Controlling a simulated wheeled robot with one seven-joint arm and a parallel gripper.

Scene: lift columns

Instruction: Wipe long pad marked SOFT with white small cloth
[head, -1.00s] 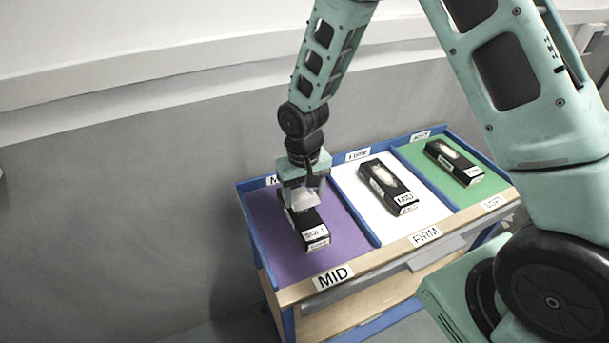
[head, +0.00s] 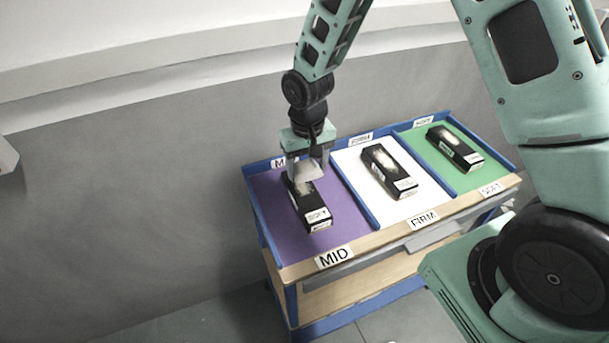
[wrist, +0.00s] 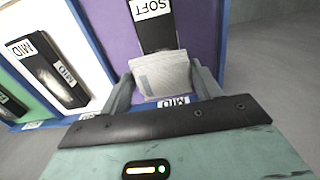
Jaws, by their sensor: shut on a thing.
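The long black pad marked SOFT (head: 313,214) lies in the purple compartment (head: 272,222) labelled MID. It also shows in the wrist view (wrist: 155,32), where its far end reads SOFT. My gripper (head: 307,169) is over the pad's back end, shut on the white small cloth (head: 308,172). In the wrist view the cloth (wrist: 163,74) sits between the two fingers and covers the pad's near end. I cannot tell whether the cloth touches the pad.
A black pad marked MID (head: 388,172) lies in the white compartment labelled FIRM. Another black pad (head: 455,148) lies in the green compartment labelled SOFT. Blue dividers and rims edge the cart, with a grey wall (head: 120,200) behind it.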

